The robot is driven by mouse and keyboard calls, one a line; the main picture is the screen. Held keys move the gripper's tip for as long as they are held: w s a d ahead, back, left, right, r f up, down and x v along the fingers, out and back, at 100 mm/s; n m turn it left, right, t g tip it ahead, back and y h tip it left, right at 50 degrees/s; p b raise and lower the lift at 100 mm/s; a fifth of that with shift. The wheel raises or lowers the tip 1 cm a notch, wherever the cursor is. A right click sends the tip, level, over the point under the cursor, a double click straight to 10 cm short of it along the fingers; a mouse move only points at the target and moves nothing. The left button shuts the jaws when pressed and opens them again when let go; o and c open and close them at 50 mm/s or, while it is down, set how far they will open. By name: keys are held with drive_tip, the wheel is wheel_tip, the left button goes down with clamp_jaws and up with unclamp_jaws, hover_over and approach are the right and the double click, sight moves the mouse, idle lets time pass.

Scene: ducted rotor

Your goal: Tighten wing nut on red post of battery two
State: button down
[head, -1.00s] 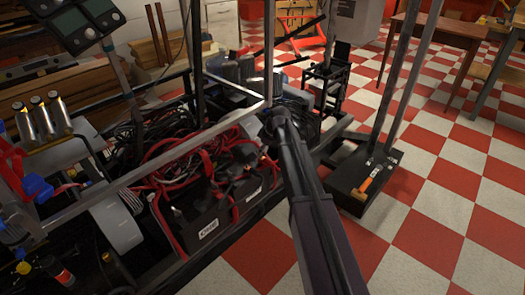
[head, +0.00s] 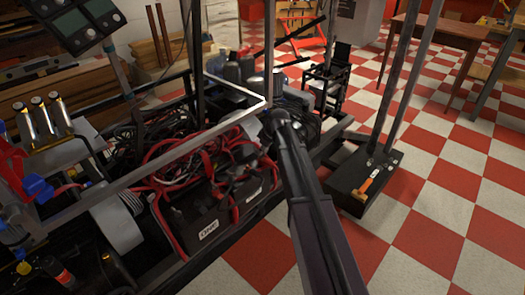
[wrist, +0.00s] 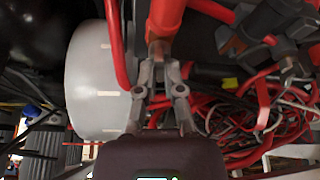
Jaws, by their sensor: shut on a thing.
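In the wrist view my gripper (wrist: 159,76) has its two grey fingers closed around a small brass-coloured piece (wrist: 158,50) just under a thick red cable boot (wrist: 165,17). This looks like the wing nut on the red post; its wings and the post are mostly hidden between the fingers. One black battery (head: 205,224) with a white label stands at the front of the frame. Which battery is number two I cannot tell.
Red cables (head: 185,160) tangle over the batteries. A metal frame bar (head: 130,172) crosses beside my arm. In the wrist view a white rounded body (wrist: 95,82) stands close left of the fingers and dark cable terminals (wrist: 265,40) lie to the right.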

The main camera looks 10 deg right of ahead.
drive_tip(key=m, duration=0.2)
drive_tip(key=m+t+h, duration=0.1)
drive_tip(key=m, duration=0.2)
drive_tip(key=shift+h, duration=0.3)
drive_tip(key=m, duration=0.1)
drive_tip(key=m+h, duration=0.1)
drive_tip(key=m, duration=0.1)
drive_tip(key=m+h, duration=0.1)
drive_tip(key=m, duration=0.1)
drive_tip(key=shift+w+a+t, duration=0.1)
drive_tip(key=shift+a+t, duration=0.15)
drive_tip(key=shift+t, duration=0.05)
drive_tip(key=m+h, duration=0.1)
drive_tip(key=m, duration=0.4)
drive_tip(key=shift+w+a+h, duration=0.1)
drive_tip(key=shift+w+h, duration=0.05)
drive_tip(key=shift+h, duration=0.25)
drive_tip(key=m+g, duration=0.1)
drive_tip(key=m, duration=0.1)
drive_tip(key=m+h, duration=0.1)
drive_tip(key=m, duration=0.2)
drive_tip(key=shift+a+g, duration=0.15)
drive_tip(key=shift+g, duration=0.25)
drive_tip(key=shift+h, duration=0.3)
drive_tip(key=c, duration=0.9)
unclamp_jaws()
drive_tip(key=shift+o, duration=0.7)
